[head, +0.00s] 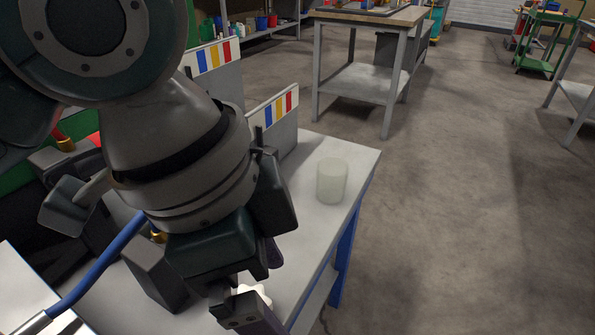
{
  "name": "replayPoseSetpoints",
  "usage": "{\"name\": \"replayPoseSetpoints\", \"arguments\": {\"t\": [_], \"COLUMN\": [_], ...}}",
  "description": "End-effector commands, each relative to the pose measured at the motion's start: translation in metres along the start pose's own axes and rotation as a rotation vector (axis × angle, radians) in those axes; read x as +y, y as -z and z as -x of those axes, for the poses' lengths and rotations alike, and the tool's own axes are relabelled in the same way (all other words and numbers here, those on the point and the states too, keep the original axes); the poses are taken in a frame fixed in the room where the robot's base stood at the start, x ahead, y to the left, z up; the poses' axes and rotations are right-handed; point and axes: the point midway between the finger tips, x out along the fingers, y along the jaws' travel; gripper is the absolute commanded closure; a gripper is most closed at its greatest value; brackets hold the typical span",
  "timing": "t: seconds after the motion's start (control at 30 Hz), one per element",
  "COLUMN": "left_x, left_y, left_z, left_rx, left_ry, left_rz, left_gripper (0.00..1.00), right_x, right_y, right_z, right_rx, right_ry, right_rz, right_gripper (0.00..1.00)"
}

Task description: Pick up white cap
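My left gripper (268,285) points down over the white workbench at the bottom centre. Its two dark fingers are apart. A small white cap (255,291) with a scalloped edge shows between them, partly hidden behind the nearer finger. A gap shows between the cap and the farther finger, and I see no grip on it. Whether the nearer finger touches the cap is unclear. My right gripper is not in view.
A pale translucent cylinder (331,181) stands upright near the bench's right edge. Grey panels with coloured stripes (275,108) stand behind it. A blue hose (97,270) crosses at lower left. Another table (362,82) stands farther back. The floor at right is clear.

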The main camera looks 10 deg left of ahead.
Motion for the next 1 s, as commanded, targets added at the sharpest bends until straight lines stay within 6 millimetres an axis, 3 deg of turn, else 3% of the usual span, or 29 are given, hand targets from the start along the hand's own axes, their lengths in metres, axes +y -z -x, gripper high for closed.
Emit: {"name": "replayPoseSetpoints", "arguments": {"t": [0.03, 0.23, 0.47, 1.0], "left_x": [-0.017, -0.057, -0.072, -0.068], "left_y": [-0.012, -0.040, -0.052, -0.060], "left_z": [-0.026, -0.037, -0.036, -0.103], "left_rx": [-0.052, -0.211, -0.267, -0.266], "left_ry": [0.010, -0.002, -0.010, -0.012], "left_rz": [-0.054, -0.157, -0.172, -0.172], "left_gripper": [0.02, 0.02, 0.02, 0.02], "right_x": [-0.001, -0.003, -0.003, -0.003], "right_y": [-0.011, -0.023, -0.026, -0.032], "right_z": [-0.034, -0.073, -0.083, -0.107], "right_rx": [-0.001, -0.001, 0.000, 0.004], "right_ry": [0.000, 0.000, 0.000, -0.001], "right_rz": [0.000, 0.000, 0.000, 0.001], "right_gripper": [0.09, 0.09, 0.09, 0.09]}}
